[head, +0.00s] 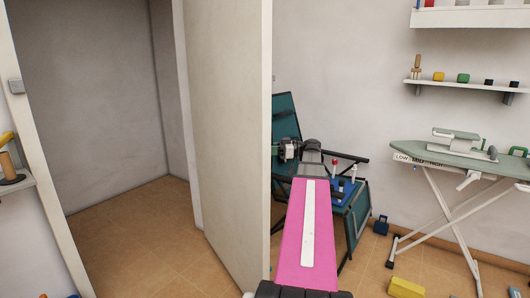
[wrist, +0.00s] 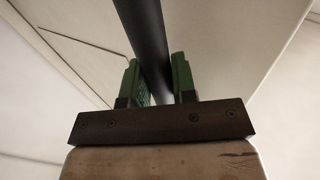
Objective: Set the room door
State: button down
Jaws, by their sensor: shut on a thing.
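The white room door (head: 225,120) stands open to the left of my arm, its near edge upright in the head view. Behind it to the left is the doorway. My gripper (head: 279,150) is just right of the door's edge, partly hidden by it. In the wrist view my gripper's green fingers (wrist: 158,82) are shut on a dark round bar, the door handle (wrist: 148,35). The pale door surface (wrist: 215,45) shows behind the bar. The handle is hidden by the door in the head view.
A dark folding chair frame with teal panels (head: 357,215) stands close behind my arm. An ironing board (head: 462,162) is at the right. A yellow block (head: 406,287) and a blue weight-like object (head: 381,225) lie on the tiles. The doorway floor (head: 150,225) is clear.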

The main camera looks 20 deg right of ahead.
jog(key=shift+s+d, duration=0.2)
jog(key=shift+s, duration=0.1)
jog(key=c, duration=0.9)
grip_release()
jog(key=shift+r, duration=0.1)
jog(key=shift+w+d, duration=0.1)
jog(key=v, duration=1)
jog(key=shift+d, duration=0.4)
